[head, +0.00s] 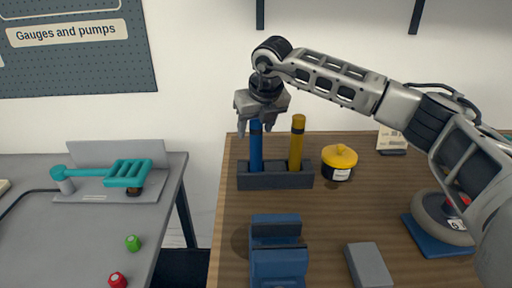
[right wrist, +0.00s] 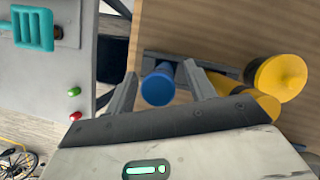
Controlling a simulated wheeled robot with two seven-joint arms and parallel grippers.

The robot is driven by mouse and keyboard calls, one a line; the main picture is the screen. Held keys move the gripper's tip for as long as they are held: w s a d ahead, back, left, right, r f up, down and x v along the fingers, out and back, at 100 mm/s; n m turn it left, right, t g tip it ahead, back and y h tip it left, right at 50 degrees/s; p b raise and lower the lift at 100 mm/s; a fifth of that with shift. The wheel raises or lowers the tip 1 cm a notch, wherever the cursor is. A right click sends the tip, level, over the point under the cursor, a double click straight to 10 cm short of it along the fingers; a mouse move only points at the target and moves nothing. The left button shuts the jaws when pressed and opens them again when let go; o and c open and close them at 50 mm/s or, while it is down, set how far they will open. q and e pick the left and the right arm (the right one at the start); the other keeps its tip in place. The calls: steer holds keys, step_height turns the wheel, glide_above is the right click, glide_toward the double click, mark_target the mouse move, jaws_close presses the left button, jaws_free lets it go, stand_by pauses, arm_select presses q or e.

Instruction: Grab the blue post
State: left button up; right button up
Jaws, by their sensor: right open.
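The blue post (head: 256,150) stands upright in the left part of a dark rack (head: 275,181) on the wooden table. My right gripper (head: 258,126) is over the top of the blue post, pointing down. In the right wrist view the round blue post top (right wrist: 158,89) lies between the two open fingers (right wrist: 160,90), nearer the left one; I cannot tell whether either touches it. A yellow post (head: 297,145) stands in the same rack, to the right. In the wrist view the yellow post (right wrist: 262,103) is partly hidden behind the right finger. My left gripper is not in view.
A yellow-lidded jar (head: 340,160) stands right of the rack. A blue block-like object (head: 278,262) and a grey block (head: 368,266) are nearer the front. A grey table (head: 90,235) with a teal tool (head: 125,174) stands left, across a gap.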

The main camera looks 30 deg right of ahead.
steer(key=shift+x, duration=0.85)
jaws_close()
steer(key=shift+r, duration=0.1)
